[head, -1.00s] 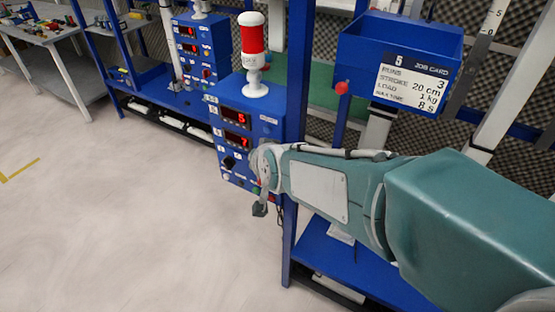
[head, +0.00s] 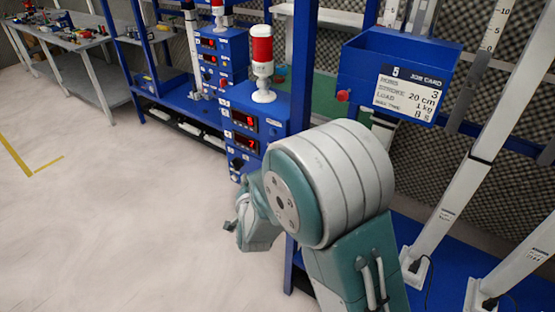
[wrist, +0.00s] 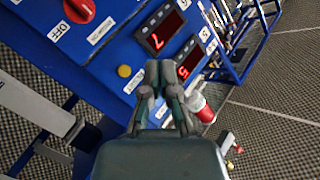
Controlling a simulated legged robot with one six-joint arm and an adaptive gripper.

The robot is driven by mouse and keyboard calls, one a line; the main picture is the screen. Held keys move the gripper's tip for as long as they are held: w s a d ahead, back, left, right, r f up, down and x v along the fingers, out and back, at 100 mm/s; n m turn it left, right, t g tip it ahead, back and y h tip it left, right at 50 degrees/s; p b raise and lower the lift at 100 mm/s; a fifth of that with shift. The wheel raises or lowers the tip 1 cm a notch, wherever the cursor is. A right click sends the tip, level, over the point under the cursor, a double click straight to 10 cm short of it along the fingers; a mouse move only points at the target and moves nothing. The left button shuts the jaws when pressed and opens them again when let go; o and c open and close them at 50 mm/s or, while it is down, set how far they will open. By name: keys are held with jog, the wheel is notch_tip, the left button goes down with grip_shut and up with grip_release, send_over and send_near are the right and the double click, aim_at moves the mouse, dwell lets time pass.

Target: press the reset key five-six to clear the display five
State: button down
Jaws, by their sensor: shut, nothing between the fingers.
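The blue control box (head: 273,110) of station five stands on the rack, a red and white lamp on top. Its upper display (head: 243,119) appears to read 5 and its lower display (head: 245,143) reads 7. In the wrist view the panel is tilted, with the 7 display (wrist: 161,31) and the 5 display (wrist: 190,61) lit red. A round yellow button (wrist: 124,71) sits left of my gripper (wrist: 165,68), which is shut and empty before the panel. Contact cannot be told. Small labels are unreadable, so I cannot identify key five-six.
A red knob (wrist: 79,8) marked OFF is at the wrist view's upper left. A blue bin (head: 400,70) with a job card hangs right of the box, beyond a blue post (head: 303,70). A similar box (head: 220,57) stands behind.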

jog(key=shift+a, duration=0.1)
jog(key=w+d, duration=0.5)
jog(key=w, duration=0.2)
jog(key=shift+d, duration=0.25)
dwell(1.6)
jog(key=shift+w+d+r, duration=0.1)
jog(key=shift+w+d, duration=0.2)
jog(key=shift+w+d, duration=0.3)
jog(key=shift+w, duration=0.05)
dwell(0.9)
jog(key=shift+s+a, duration=0.55)
jog(key=shift+s, duration=0.15)
jog(key=shift+s, duration=0.1)
